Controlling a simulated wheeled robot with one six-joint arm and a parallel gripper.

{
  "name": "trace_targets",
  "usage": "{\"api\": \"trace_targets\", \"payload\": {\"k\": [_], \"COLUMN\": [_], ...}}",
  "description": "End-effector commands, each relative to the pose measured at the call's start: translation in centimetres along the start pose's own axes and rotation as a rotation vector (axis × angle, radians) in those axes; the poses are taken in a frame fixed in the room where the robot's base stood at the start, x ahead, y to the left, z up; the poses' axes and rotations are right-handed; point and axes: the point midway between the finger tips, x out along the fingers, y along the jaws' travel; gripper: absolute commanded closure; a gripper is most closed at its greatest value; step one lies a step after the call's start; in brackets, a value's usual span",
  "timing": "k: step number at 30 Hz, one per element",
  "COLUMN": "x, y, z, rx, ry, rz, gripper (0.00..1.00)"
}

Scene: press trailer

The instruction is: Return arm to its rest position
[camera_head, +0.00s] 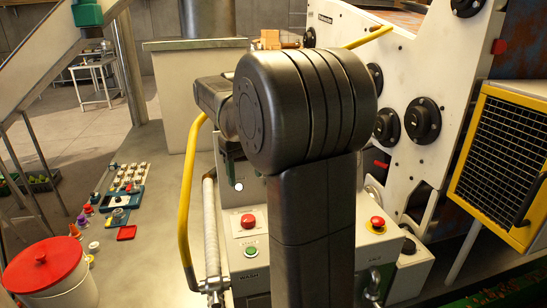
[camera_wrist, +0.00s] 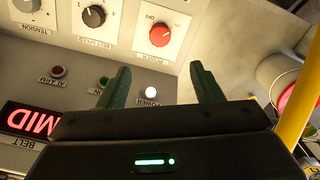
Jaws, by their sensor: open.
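My gripper (camera_wrist: 160,90) shows in the wrist view with its two dark green fingers spread well apart and nothing between them. Behind the fingers is a grey control panel (camera_wrist: 130,70) with a red rotary knob (camera_wrist: 160,35), a black knob (camera_wrist: 94,16) and a lit white lamp (camera_wrist: 152,93). In the head view my dark arm rises in the middle and bends toward the panel, hiding much of it. The gripper itself is mostly hidden there. I cannot tell its exact distance from the panel.
Yellow handrails (camera_head: 188,205) stand left of the panel. A red stop button (camera_head: 248,221) and a green button (camera_head: 250,252) sit low on the console. A red-lidded bin (camera_head: 45,265) stands front left. A yellow-framed grille (camera_head: 505,150) is at right.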

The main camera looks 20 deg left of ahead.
Motion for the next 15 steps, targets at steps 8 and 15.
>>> {"api": "trace_targets", "payload": {"k": [8, 15], "x": [1.2, 5.5], "y": [0.0, 0.0], "z": [0.0, 0.1], "rx": [0.0, 0.0], "ry": [-0.002, -0.005], "rz": [0.0, -0.001], "gripper": [0.41, 0.41]}}
